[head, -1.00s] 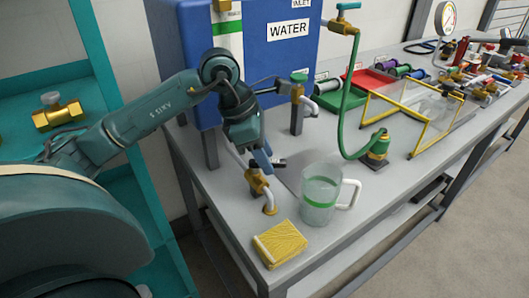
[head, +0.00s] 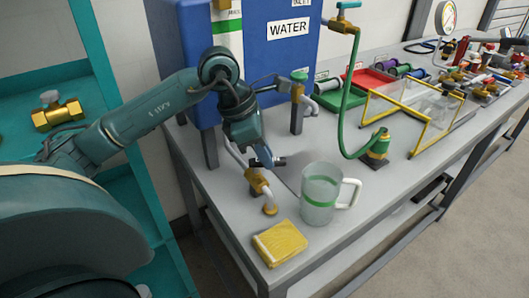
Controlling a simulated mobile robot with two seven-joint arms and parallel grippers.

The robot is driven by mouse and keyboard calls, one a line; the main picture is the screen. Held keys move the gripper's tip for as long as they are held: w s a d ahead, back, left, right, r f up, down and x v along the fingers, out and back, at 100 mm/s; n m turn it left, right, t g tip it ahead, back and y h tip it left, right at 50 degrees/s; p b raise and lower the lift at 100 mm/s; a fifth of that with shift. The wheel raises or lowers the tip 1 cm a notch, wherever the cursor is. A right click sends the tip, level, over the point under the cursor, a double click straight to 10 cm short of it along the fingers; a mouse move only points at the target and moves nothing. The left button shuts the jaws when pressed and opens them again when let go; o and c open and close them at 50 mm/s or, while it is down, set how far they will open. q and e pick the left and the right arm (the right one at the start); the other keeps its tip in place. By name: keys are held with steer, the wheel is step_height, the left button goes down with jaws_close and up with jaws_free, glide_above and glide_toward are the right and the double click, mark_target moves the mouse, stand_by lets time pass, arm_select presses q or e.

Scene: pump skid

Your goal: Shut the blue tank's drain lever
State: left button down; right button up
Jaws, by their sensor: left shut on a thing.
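The blue tank (head: 240,80) stands on the bench with a white WATER label. Its drain pipe runs down the front left to a brass drain valve (head: 258,184) with a white spout end bent down to the bench. The valve's dark lever (head: 280,161) sticks out to the right, just above the brass body. My left gripper (head: 264,157) reaches down from the upper left and is shut on the lever, hiding part of it. My right gripper is not in view.
A clear jug (head: 319,193) with a green band and white handle stands right of the valve. A green hose (head: 341,110) runs to a brass fitting (head: 377,146). A yellow-framed stand (head: 410,124) is farther right.

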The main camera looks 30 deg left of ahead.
arm_select(q)
steer(key=shift+w+a+n+t+y+b, duration=0.2)
steer(key=shift+n+t+y+b, duration=0.25)
steer(key=shift+n, duration=1.05)
steer(key=shift+w+a+n+t+y+b, duration=0.15)
steer(key=shift+n+t+y+b, duration=0.3)
steer(key=shift+n, duration=1.05)
steer(key=shift+s, duration=0.1)
steer(key=c, duration=1.3)
jaws_free()
steer(key=shift+c, duration=0.2)
steer(key=shift+g, duration=0.3)
steer(key=p+v, duration=0.1)
steer(key=v, duration=1.2)
steer(key=shift+s, duration=0.15)
